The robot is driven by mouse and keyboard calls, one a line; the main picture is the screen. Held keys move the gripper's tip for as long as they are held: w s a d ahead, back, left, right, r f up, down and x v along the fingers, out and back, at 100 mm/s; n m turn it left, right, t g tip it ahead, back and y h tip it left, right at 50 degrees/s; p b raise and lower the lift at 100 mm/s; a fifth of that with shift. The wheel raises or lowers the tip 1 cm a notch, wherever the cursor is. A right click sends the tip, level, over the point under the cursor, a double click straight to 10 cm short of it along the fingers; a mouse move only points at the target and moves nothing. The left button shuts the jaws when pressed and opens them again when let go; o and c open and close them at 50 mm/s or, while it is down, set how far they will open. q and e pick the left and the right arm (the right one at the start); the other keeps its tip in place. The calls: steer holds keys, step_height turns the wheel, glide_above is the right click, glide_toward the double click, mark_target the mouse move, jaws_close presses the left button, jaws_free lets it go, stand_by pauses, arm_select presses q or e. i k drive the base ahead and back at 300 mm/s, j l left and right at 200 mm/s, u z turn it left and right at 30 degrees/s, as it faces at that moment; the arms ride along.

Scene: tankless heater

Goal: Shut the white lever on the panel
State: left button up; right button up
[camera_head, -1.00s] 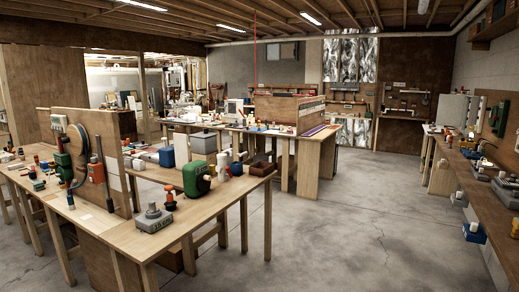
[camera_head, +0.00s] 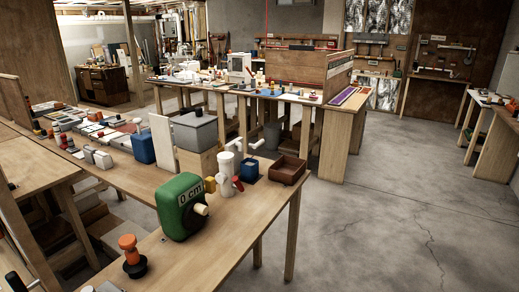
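I cannot pick out for certain the panel with the white lever. A white pipe fitting (camera_head: 227,174) with white side handles and a small red handle stands on the near workbench, but I see no panel behind it. White pipes and equipment (camera_head: 192,32) show far away at the back, too small to make out a lever. Neither of my grippers is in view.
The near workbench (camera_head: 225,225) fills the left and centre, carrying a green device marked "0 cm" (camera_head: 182,206), an orange-topped knob (camera_head: 130,255) and a brown tray (camera_head: 288,170). A second workbench (camera_head: 345,115) stands behind. Concrete floor (camera_head: 400,215) is clear at right.

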mark_target(262, 141)
steer(key=i+l+z, duration=0.25)
steer(key=i+l, duration=0.15)
steer(key=i+l+z, duration=0.55)
steer(key=i, duration=0.3)
steer(key=i+z, duration=0.15)
steer(key=i, duration=2)
steer(key=i+u, duration=0.45)
steer(key=i+l+u, duration=0.4)
steer(key=i, duration=0.15)
steer(key=i+u, duration=0.15)
steer(key=u, duration=0.35)
steer(key=i+u, duration=0.2)
steer(key=u, duration=0.3)
steer(key=i+l+u, duration=0.1)
steer(key=u, duration=0.4)
steer(key=i+l+u, duration=0.15)
steer(key=u, duration=0.35)
steer(key=i+l+u, duration=0.15)
steer(key=u, duration=0.35)
steer(key=l, duration=0.1)
